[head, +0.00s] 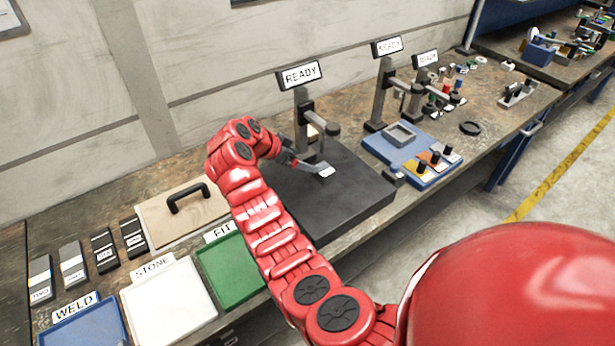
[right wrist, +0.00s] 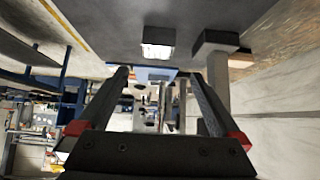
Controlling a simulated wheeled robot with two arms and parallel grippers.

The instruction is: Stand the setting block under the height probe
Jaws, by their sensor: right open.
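The height probe (head: 333,129) is a grey cylinder on an arm from a dark post (head: 302,120) with a READY sign, above a black plate (head: 345,195). A small dark block with a white face, apparently the setting block (head: 326,172), is on the plate in front of the post; it also shows in the right wrist view (right wrist: 158,44). My right gripper (right wrist: 158,76) is open, close to that block; its fingers are spread and nothing is clearly held between them. In the head view, my right gripper (head: 312,165) partly covers the block's surroundings. My left gripper is out of view.
WELD, STONE (head: 170,300) and FIT (head: 232,268) trays lie in front. Further READY stands and a blue tray (head: 445,150) are at right.

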